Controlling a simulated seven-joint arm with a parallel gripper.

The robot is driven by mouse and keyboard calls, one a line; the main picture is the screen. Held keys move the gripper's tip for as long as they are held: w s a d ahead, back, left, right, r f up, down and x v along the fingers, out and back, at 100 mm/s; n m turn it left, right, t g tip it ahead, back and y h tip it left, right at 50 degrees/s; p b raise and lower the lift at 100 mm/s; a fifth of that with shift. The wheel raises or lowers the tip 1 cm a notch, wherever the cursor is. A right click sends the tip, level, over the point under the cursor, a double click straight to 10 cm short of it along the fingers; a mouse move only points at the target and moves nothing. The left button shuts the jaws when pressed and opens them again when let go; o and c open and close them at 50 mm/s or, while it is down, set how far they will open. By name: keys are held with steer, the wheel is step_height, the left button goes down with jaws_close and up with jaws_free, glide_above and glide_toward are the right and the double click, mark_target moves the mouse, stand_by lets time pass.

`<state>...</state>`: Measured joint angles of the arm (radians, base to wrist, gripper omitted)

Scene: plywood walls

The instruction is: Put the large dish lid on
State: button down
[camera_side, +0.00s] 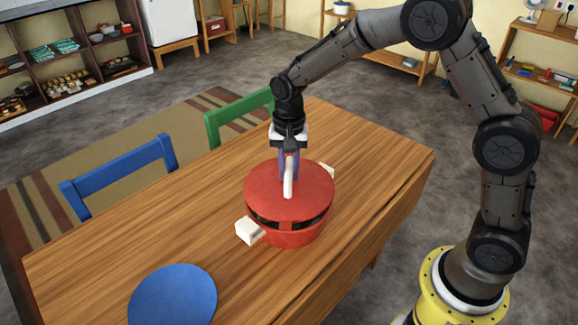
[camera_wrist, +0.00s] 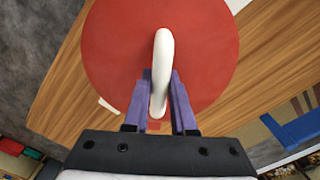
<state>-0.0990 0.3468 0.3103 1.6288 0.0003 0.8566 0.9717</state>
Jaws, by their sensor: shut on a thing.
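The large red lid (camera_side: 262,198) has a white arched handle (camera_side: 288,178), which also shows in the wrist view (camera_wrist: 162,50). My gripper (camera_side: 289,168) comes down from above, and its purple fingers are shut on the white handle. In the wrist view the fingers (camera_wrist: 160,92) lie on either side of the handle. Below the lid is a red dish (camera_side: 293,237) with white side handles (camera_side: 249,230). The lid is over the dish, with a dark gap visible between them at the front. I cannot tell whether the lid touches the dish at the back.
The wooden table (camera_side: 150,235) has free room left of the dish. A flat blue disc (camera_side: 173,296) lies at its near left. A blue chair (camera_side: 120,175) and a green chair (camera_side: 238,115) stand along the far edge.

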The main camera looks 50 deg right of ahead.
steer(key=shift+f, duration=0.35)
stand_by(1.1)
steer(key=shift+f, duration=0.8)
steer(key=shift+f, duration=0.2)
steer(key=shift+f, duration=0.2)
steer(key=shift+f, duration=0.3)
stand_by(0.5)
steer(key=c, duration=0.7)
jaws_free()
steer(key=shift+o, duration=0.2)
